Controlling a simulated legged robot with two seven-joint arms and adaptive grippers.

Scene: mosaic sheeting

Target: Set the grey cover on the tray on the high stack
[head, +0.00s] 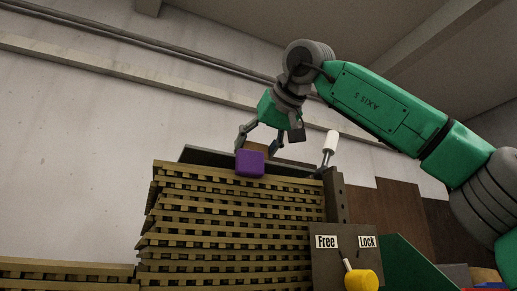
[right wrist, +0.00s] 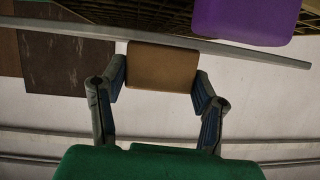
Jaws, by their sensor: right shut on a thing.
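The high stack (head: 230,225) is a tall pile of slatted wooden-looking trays in the head view. The grey cover (head: 205,156) is a thin dark plate at its top, seen nearly edge-on and sloping down to the right. In the right wrist view the cover (right wrist: 70,26) is a long grey strip. My right gripper (head: 260,147) is above the stack, shut on a brown block (right wrist: 162,68) at the cover, apparently its handle. I cannot tell whether the cover touches the top tray. My left gripper is not in view.
A purple block (head: 250,163) sits at the stack's top front edge, close to the cover; it also shows in the right wrist view (right wrist: 245,18). A white-handled lever (head: 330,143) stands right of the stack. A Free/Lock panel (head: 335,262) has a yellow knob (head: 362,280). A lower stack (head: 65,272) is at left.

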